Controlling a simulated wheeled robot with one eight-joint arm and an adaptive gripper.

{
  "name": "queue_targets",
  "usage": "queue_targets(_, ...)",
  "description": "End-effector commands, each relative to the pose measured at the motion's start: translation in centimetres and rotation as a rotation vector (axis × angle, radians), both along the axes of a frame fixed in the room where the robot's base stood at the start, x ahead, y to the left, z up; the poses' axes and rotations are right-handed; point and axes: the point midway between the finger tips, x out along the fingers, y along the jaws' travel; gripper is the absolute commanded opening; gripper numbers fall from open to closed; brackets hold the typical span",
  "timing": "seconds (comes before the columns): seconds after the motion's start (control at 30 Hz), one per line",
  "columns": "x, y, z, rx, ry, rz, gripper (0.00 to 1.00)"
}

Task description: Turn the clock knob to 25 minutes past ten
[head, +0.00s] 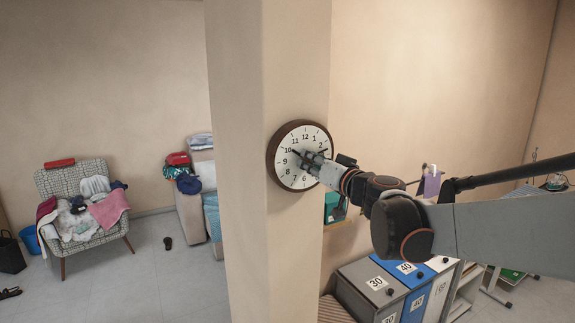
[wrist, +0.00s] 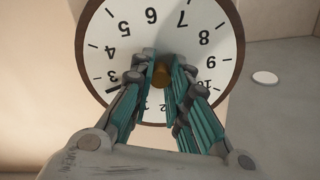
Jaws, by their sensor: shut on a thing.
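The round wall clock (head: 284,166) has a white face and brown rim and hangs on the pillar. In the head view one dark hand points near the 10 and another reaches right, near the 2. I cannot tell their lengths, as my gripper (head: 312,162) covers the middle. In the wrist view the clock face (wrist: 128,48) appears upside down. There, my gripper (wrist: 162,64) has its teal-padded fingers on both sides of the brass-coloured knob (wrist: 161,76) at the centre, shut on it. A dark hand tip shows beside the 3; the fingers hide part of the face.
The pillar (head: 240,220) stands in front of me. Numbered bins (head: 360,285) stand low at the right, below my arm. A chair with clothes (head: 85,205) and another laundry pile are at the left. The floor between chair and pillar is mostly clear.

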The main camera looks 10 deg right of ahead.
Motion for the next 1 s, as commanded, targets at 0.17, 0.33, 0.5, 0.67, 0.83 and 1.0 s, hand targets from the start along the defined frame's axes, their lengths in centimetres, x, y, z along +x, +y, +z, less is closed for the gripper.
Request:
queue_targets(0.17,-0.01,-0.04,-0.10,0.159,0.051,-0.001,0.00)
queue_targets(0.33,0.01,-0.06,-0.09,0.313,0.101,-0.002,0.00)
queue_targets(0.5,0.00,-0.07,-0.10,0.466,0.151,-0.002,0.00)
queue_targets(0.67,0.02,-0.09,-0.10,0.611,0.198,-0.002,0.00)
queue_targets(0.83,0.02,-0.10,-0.10,0.763,0.248,-0.002,0.00)
queue_targets(1.0,0.00,-0.10,-0.13,0.908,0.295,-0.002,0.00)
